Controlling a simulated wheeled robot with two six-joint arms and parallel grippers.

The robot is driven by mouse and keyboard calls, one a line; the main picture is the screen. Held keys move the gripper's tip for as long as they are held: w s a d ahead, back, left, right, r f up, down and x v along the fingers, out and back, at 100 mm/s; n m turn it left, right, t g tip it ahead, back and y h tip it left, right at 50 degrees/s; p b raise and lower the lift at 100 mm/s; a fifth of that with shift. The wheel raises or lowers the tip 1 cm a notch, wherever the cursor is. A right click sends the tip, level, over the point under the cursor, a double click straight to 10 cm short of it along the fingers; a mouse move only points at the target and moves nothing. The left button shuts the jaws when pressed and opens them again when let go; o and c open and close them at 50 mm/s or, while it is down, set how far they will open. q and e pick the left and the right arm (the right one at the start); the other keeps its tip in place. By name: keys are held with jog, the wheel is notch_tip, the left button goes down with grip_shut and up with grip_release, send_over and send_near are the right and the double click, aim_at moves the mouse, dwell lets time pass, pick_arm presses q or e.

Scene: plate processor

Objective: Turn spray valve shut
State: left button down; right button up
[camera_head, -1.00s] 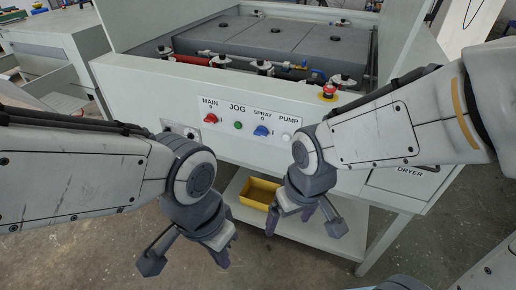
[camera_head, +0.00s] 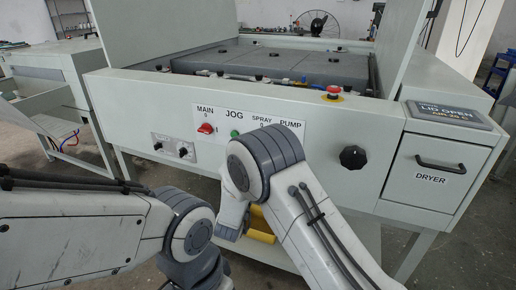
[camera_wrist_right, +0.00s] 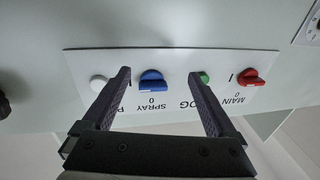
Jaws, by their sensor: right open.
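The spray valve is a blue knob (camera_wrist_right: 152,80) on the white label strip, under "SPRAY", seen upside down in the right wrist view. A "0" and an "I" are printed beside it; I cannot tell surely which one it points at. My right gripper (camera_wrist_right: 158,74) is open, with its two dark fingers spread to either side of the blue knob in that view. I cannot tell if the fingers touch the panel. In the head view my right arm hides the knob and the gripper. My left wrist is low in the head view, its fingers out of frame.
The red main knob (camera_wrist_right: 250,78), green jog button (camera_wrist_right: 203,78) and white pump button (camera_wrist_right: 98,82) flank the blue knob. A red emergency stop (camera_head: 333,91), black round knob (camera_head: 353,157) and dryer drawer (camera_head: 434,178) are to the right. A yellow bin (camera_head: 262,226) sits below.

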jog(key=s+a+m+t+h, duration=0.1)
jog(key=s+a+t+h, duration=0.1)
jog(key=s+h, duration=0.2)
jog(key=x, duration=1)
jog(key=shift+r+p, duration=0.25)
jog(key=shift+p, duration=0.15)
jog(key=shift+s, duration=0.15)
jog(key=c, duration=1.4)
jog(key=shift+o, duration=0.2)
